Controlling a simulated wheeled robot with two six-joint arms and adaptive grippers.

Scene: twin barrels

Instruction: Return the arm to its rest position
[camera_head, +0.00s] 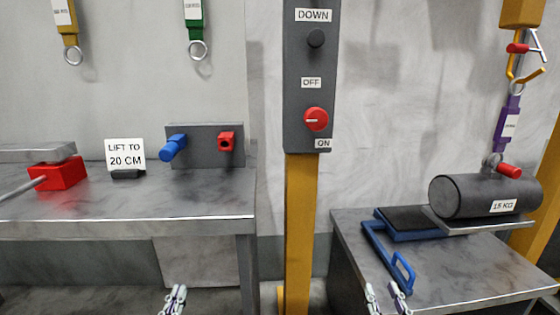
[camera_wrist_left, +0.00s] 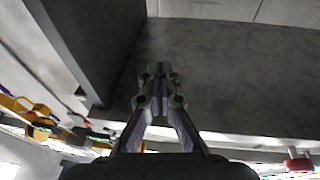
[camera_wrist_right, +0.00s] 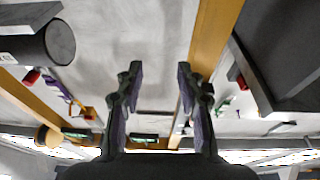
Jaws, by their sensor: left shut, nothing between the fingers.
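My left gripper (camera_head: 175,299) is at the bottom edge of the head view, in front of and below the left table. Its fingers are together and empty; the left wrist view shows them closed too (camera_wrist_left: 160,78). My right gripper (camera_head: 387,299) is at the bottom edge of the head view, in front of the right table. Its fingers stand apart with nothing between them, as the right wrist view shows (camera_wrist_right: 157,85). Neither gripper touches anything.
The control post (camera_head: 308,80) with a red knob (camera_head: 316,119) stands between the left table (camera_head: 200,203) and the right table (camera_head: 450,265). A dark 15 KG barrel (camera_head: 470,196) hangs from a purple strap (camera_head: 508,125). A blue-handled frame (camera_head: 385,255) lies beside it.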

